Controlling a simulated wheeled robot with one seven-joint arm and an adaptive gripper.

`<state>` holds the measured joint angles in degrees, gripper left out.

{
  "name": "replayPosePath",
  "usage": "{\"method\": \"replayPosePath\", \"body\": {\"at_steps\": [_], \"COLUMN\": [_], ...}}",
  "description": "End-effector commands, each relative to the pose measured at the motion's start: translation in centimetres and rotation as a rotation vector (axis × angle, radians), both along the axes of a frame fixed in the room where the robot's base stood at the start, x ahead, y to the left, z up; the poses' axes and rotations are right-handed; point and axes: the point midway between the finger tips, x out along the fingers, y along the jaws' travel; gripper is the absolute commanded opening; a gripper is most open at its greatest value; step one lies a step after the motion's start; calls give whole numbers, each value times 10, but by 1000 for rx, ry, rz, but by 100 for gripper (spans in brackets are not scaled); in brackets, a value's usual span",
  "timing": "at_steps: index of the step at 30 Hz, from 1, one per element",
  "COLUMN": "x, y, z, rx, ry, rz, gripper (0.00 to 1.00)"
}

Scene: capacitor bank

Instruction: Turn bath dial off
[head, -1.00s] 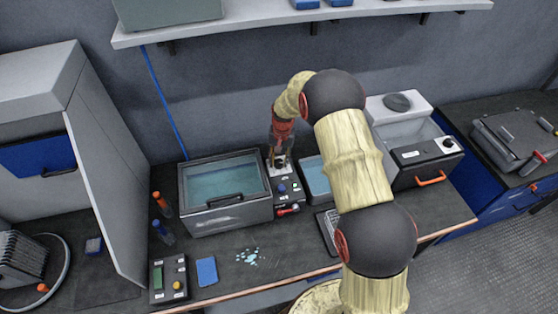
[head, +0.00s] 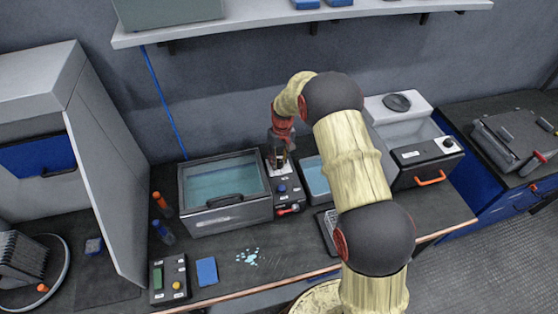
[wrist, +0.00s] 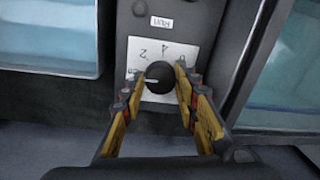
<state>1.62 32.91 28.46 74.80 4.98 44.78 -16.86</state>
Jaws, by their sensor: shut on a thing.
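The bath dial (wrist: 160,77) is a round black knob on a white marked plate (wrist: 145,62), seen upside down in the wrist view. A pale pointer line on it points left in that view, close to a small mark. My gripper (wrist: 161,75) is shut on the dial, with one yellow finger at each side. In the head view my gripper (head: 279,160) points down at the back of the control panel (head: 287,192), right of the water bath (head: 225,192), and hides the dial.
A shelf (head: 300,22) hangs above at the back. A blue pad (head: 207,271) lies at the front.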

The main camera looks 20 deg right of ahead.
Motion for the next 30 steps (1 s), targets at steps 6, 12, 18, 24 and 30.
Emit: {"method": "replayPosePath", "body": {"at_steps": [6, 12, 18, 24, 30], "x": [1, 1, 1, 0, 0], "y": [0, 0, 0, 0, 0], "z": [1, 1, 1, 0, 0], "rx": [0, 0, -1, 0, 0], "ry": [-3, -3, -2, 0, 0], "rz": [10, 9, 9, 8, 8], "gripper": [5, 5, 39, 49, 49]}}
